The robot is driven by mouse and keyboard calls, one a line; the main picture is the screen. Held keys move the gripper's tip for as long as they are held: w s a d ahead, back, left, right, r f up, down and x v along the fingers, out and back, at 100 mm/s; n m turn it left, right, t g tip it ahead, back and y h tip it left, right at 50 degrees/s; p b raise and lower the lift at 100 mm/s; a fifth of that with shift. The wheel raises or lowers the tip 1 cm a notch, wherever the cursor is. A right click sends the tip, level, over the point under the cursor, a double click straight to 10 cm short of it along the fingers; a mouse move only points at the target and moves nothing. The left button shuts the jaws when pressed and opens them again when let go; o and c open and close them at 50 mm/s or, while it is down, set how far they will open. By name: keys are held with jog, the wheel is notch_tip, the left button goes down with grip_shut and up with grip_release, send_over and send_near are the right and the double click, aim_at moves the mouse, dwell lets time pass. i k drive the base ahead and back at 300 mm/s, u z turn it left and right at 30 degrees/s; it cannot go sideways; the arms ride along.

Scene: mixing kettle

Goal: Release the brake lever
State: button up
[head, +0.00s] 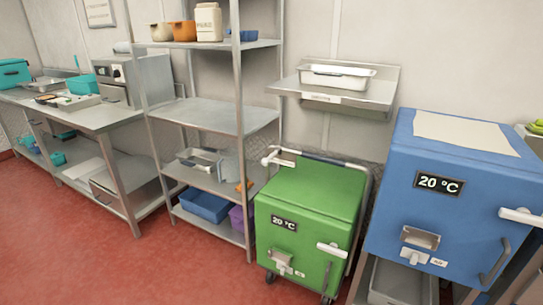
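A green wheeled cabinet (307,210) stands on the floor at the lower middle, with a "20 °C" display on its front. A short white lever (272,158) sticks out to the left at the top of its push-handle frame, and a small plate is beside it. A second white lever (332,250) lies across the right of the cabinet's front. A small handle (281,262) sits low on the front. I cannot tell from labels which one is the brake lever. My gripper is not in view.
A blue cabinet (440,170) with a white lever (522,217) stands close on the right. A metal shelf rack (215,116) stands close on the left. A wall shelf (350,95) with a tray hangs above the green cabinet. The red floor (90,260) at lower left is clear.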

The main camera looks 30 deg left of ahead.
aim_at(277, 151)
jog(key=k, duration=0.55)
jog(key=u, duration=0.75)
jog(key=i, duration=1.55)
jog(key=z, duration=0.1)
